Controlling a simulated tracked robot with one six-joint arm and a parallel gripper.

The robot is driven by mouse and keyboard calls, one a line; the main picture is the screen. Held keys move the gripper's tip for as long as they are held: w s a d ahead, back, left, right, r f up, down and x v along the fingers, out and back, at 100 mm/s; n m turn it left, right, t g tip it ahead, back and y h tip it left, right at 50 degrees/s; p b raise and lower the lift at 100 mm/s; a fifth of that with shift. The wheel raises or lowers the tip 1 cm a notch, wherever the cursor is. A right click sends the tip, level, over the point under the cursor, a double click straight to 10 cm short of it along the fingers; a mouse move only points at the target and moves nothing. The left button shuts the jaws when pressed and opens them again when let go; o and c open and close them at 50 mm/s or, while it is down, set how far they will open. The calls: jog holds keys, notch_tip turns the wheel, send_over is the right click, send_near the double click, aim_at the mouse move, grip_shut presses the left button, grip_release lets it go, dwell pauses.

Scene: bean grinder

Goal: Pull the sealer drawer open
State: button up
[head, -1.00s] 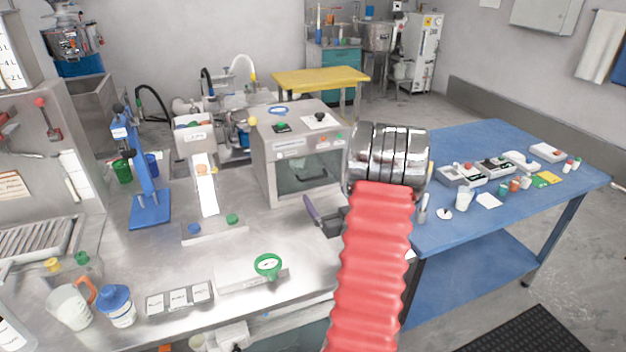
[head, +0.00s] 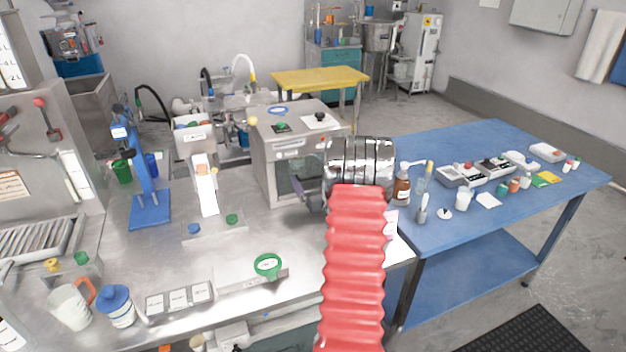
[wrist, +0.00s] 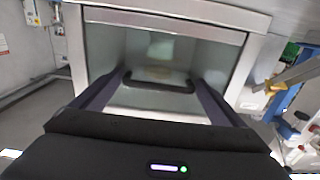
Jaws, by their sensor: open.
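The sealer is a boxy steel machine (head: 280,150) on the steel bench, with a dark glassy front panel that looks like the drawer front. In the wrist view its steel-framed front (wrist: 165,18) fills the upper middle. A dark bar handle (wrist: 160,86) shows low on that front. My gripper (wrist: 160,80) is open, with one dark finger at each side of the handle and nothing held. I cannot tell whether the fingers touch the handle. In the head view my red-sleeved arm and metal wrist hide most of the gripper and the right part of the front.
The steel bench (head: 160,255) has clear room in front of the sealer. A green-ringed gauge (head: 268,265) and a blue press stand (head: 150,190) are on it. A blue table (head: 470,225) with bottles (head: 402,188) and small devices stands to the right.

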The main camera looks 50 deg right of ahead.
jog(key=c, duration=1.5)
jog(key=shift+a, duration=0.15)
